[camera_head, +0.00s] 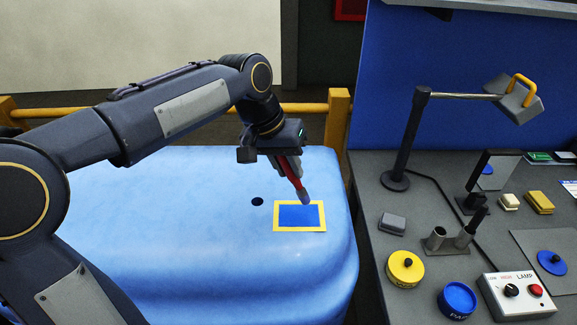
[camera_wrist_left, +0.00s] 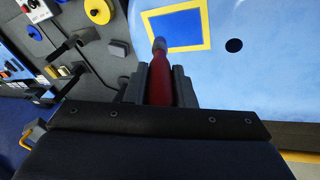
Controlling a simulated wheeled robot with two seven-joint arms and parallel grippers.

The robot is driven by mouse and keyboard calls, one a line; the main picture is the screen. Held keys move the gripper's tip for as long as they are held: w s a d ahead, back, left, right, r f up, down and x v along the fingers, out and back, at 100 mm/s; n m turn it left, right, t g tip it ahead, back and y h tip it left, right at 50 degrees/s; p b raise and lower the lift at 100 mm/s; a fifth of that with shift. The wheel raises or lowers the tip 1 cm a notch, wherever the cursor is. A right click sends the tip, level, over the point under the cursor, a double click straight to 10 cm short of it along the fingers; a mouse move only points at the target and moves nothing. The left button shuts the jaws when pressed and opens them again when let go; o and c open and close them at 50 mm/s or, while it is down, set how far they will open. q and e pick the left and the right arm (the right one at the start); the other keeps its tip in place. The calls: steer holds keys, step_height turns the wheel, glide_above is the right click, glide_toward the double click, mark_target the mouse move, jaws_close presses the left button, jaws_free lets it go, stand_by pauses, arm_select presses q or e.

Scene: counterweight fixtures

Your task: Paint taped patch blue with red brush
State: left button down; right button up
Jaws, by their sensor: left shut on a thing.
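My left gripper (camera_head: 287,167) is shut on the red brush (camera_head: 296,182), which points down at a tilt with its tip over the far part of the taped patch (camera_head: 297,216). The patch is blue inside a yellow tape frame, on a light blue rounded body (camera_head: 180,225). In the left wrist view the brush (camera_wrist_left: 161,82) lies between the fingers, its tip at the left inner side of the tape frame (camera_wrist_left: 207,28). I cannot tell whether the bristles touch the surface. My right gripper is not in view.
Right of the body, a grey bench holds a blue paint pot (camera_head: 457,300), a yellow pot (camera_head: 405,268), a blue lid (camera_head: 552,263), a holder with a dark handle (camera_head: 466,240), a lamp switch box (camera_head: 516,296) and a lamp (camera_head: 405,140). A yellow rail (camera_head: 306,108) runs behind.

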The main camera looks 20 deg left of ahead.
arm_select(q)
steer(key=shift+r, duration=0.55)
steer(key=shift+d+r, duration=0.1)
steer(key=shift+r, duration=0.6)
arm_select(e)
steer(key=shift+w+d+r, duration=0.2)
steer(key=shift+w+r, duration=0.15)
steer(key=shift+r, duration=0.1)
